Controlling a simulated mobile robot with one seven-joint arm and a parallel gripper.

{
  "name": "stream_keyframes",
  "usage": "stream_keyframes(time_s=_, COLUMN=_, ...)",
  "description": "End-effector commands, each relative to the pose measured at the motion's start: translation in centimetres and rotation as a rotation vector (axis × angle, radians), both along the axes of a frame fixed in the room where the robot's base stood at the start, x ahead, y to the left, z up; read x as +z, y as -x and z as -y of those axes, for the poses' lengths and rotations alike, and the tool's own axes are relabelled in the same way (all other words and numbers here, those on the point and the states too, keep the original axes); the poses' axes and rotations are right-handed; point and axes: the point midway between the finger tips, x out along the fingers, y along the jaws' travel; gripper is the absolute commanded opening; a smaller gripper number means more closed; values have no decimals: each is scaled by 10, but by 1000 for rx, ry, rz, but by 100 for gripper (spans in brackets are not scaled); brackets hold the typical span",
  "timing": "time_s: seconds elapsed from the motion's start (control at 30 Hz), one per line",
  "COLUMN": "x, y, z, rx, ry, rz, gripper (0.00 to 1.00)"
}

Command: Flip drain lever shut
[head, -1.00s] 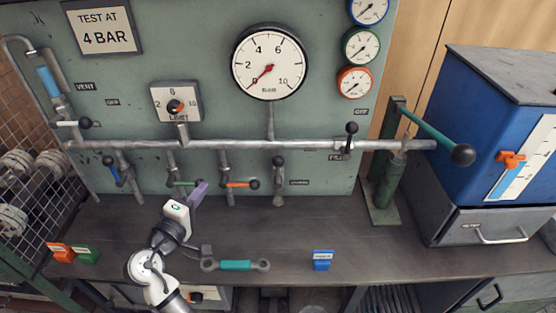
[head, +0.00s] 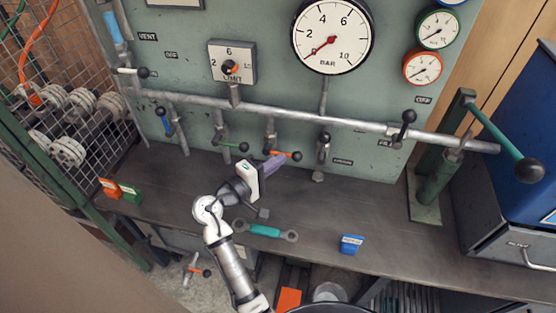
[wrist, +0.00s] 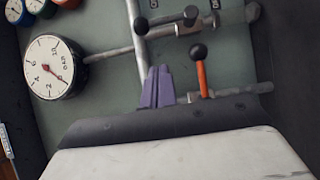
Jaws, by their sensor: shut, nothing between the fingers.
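My gripper (head: 274,165) has purple fingers, pressed together and empty, just below the orange lever (head: 283,154) in the head view. In the wrist view the fingers (wrist: 157,88) point toward the pipework, left of the orange lever (wrist: 201,75). A black-knobbed lever (head: 325,138) stands upright on the branch to the right of the orange one, beside a small label (head: 342,161) too small to read. Its knob (wrist: 141,26) shows near the top of the wrist view. I cannot read which lever is marked drain. The fingers' contact with the orange lever is unclear.
A pump (head: 436,175) with a long handle stands right.

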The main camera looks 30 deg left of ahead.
Motion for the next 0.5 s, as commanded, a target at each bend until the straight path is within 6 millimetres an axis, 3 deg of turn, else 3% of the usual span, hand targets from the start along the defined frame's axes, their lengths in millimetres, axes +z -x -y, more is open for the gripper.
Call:
stream_keyframes(time_s=0.3, x=3, y=-66, z=21, rx=-2, ry=0, rz=-1, gripper=0)
stream_keyframes(time_s=0.5, x=3, y=-79, z=47, rx=-1, ry=0, rz=-1, gripper=0)
